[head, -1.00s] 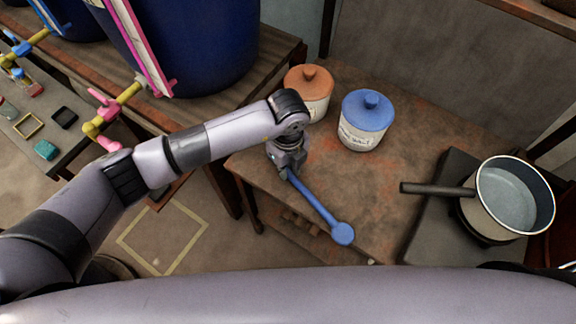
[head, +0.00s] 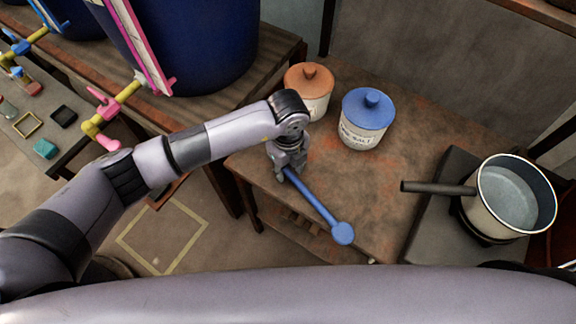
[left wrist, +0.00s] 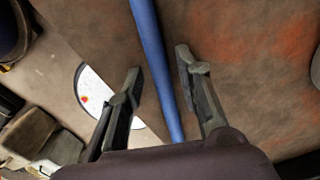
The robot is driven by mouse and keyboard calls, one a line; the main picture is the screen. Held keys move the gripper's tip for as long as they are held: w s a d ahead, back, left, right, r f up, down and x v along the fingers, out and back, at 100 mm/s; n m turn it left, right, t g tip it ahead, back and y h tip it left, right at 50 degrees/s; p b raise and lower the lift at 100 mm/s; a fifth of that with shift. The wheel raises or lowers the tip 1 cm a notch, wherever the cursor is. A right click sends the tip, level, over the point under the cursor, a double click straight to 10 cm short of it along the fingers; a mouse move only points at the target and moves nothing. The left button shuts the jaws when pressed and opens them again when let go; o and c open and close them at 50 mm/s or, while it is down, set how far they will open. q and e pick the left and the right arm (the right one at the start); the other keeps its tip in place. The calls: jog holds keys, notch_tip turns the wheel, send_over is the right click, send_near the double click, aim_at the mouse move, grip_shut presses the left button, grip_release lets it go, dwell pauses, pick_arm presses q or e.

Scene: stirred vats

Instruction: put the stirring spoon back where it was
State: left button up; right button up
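The blue stirring spoon (head: 316,204) lies on the brown table (head: 400,135) near its front left edge, its round end (head: 343,233) toward me. In the left wrist view, its blue shaft (left wrist: 158,70) runs between the fingers of my left gripper (left wrist: 157,62), with a gap on both sides. In the head view, my left gripper (head: 288,174) is open, low over the handle end of the spoon. My right gripper is not in view.
A jar with an orange lid (head: 309,88) and a salt jar with a blue lid (head: 367,120) stand behind the spoon. A pot of liquid (head: 512,198) sits at right, handle pointing left. A large blue vat (head: 205,45) with a pink tap stands at upper left.

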pick_arm(q)
jog(key=shift+o, duration=0.3)
notch_tip(320, 180, up, 12)
dwell(0.5)
dwell(0.5)
